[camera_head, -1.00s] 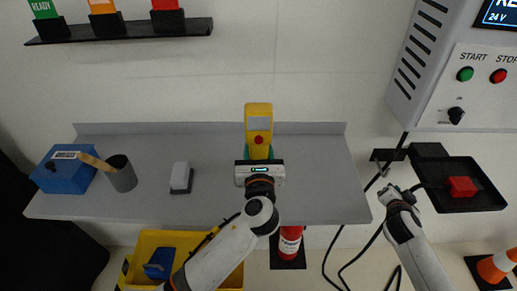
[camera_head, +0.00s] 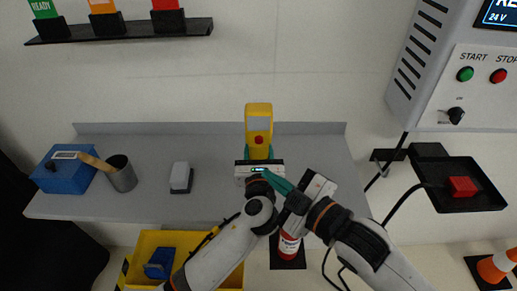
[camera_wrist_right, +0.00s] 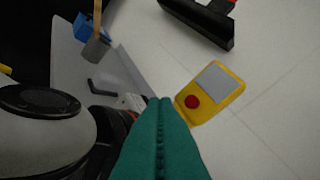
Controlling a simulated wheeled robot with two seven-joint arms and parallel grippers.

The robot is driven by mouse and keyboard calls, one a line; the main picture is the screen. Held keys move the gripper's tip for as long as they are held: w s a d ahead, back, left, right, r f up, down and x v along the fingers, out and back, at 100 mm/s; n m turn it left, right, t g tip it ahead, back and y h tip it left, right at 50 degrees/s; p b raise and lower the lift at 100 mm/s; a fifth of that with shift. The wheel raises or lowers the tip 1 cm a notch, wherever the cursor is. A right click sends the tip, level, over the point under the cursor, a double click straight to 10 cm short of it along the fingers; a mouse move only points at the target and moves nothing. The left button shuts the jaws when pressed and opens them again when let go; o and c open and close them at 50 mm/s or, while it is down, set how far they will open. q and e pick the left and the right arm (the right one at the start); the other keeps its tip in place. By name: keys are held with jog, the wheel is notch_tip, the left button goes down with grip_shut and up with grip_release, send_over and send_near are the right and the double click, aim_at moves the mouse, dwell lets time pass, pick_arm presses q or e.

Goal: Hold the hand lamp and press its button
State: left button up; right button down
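The yellow hand lamp (camera_head: 259,112) with a grey panel and a red button (camera_head: 259,140) is upright over the back of the grey table. My left gripper (camera_head: 259,155) has its teal fingers around the lamp's lower end and holds it. My right gripper (camera_head: 264,178) is just below and to the right of the left gripper's body, its teal fingers pressed together and empty. In the right wrist view the shut fingers (camera_wrist_right: 160,105) point up, with the lamp (camera_wrist_right: 222,85) and its red button (camera_wrist_right: 193,101) to the right of their tips, apparently apart.
On the grey table (camera_head: 215,207) stand a blue box (camera_head: 62,176), a grey cup (camera_head: 122,178) and a white-and-black block (camera_head: 181,177). A yellow crate (camera_head: 205,243) and a red-and-white cylinder (camera_head: 289,244) are below. A control box (camera_head: 440,70) and black tray (camera_head: 455,200) are at right.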

pick_arm(q)
jog(key=shift+f, duration=0.1)
pick_arm(e)
jog(key=s+a+n+y, duration=0.1)
jog(key=s+a+n, duration=0.1)
send_near(249, 139)
jog(key=shift+g, duration=0.4)
jog(key=shift+r+x, duration=0.15)
jog(key=shift+x, duration=0.95)
jog(key=shift+r+x, duration=0.15)
jog(key=shift+x, duration=0.95)
jog(key=shift+a, duration=0.15)
jog(key=shift+w, duration=0.4)
jog(key=shift+s, duration=0.45)
